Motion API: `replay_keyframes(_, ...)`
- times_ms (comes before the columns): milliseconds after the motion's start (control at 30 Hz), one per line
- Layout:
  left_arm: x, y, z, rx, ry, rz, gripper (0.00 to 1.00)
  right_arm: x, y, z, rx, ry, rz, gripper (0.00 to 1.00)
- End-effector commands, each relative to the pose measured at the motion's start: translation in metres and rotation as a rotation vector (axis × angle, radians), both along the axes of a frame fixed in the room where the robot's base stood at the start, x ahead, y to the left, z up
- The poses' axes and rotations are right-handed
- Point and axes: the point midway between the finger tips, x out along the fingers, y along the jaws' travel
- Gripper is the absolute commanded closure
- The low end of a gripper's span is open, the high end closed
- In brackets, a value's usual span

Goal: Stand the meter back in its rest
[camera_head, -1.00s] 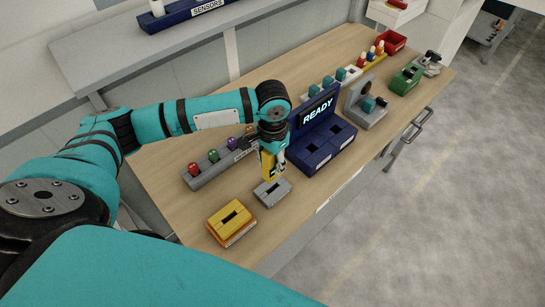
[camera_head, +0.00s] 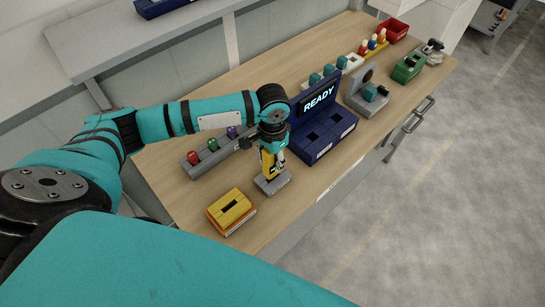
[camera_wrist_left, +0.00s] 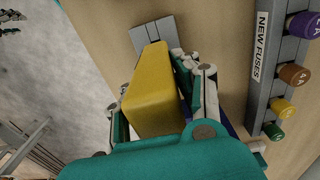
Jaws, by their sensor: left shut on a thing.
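The yellow meter (camera_head: 267,163) is upright in my left gripper (camera_head: 272,160), which is shut on it. The grey slotted rest (camera_head: 272,186) lies on the bench directly below, and the meter's lower end overlaps it in the head view. In the left wrist view the meter (camera_wrist_left: 153,92) fills the space between the fingers, and the rest (camera_wrist_left: 145,36) shows beyond its far end. I cannot tell whether the meter's tip is inside the slot or just above it. My right gripper is out of view.
A yellow slotted block (camera_head: 231,210) stands close at the left front. A navy station (camera_head: 325,128) reading READY stands to the right. A grey fuse rack (camera_head: 208,157) lies behind left. The front bench edge is near the rest.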

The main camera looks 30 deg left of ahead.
Motion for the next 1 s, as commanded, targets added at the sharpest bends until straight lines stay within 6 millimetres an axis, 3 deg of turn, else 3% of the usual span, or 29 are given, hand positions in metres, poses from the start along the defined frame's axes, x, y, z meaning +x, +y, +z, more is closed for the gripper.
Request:
replay_keyframes(633, 0.0, -0.001, -0.026, -0.001, -0.001, -0.001, 1.0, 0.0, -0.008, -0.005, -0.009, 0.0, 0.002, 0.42)
replay_keyframes(667, 0.0, 0.0, -0.025, -0.001, -0.002, -0.001, 0.65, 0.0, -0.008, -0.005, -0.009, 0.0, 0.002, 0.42)
replay_keyframes(833, 0.0, 0.0, -0.025, 0.0, -0.001, -0.001, 0.43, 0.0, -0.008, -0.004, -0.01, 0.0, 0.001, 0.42)
replay_keyframes(1000, 0.0, 0.0, -0.025, 0.0, 0.0, -0.001, 0.42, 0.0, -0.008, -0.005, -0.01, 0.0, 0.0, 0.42)
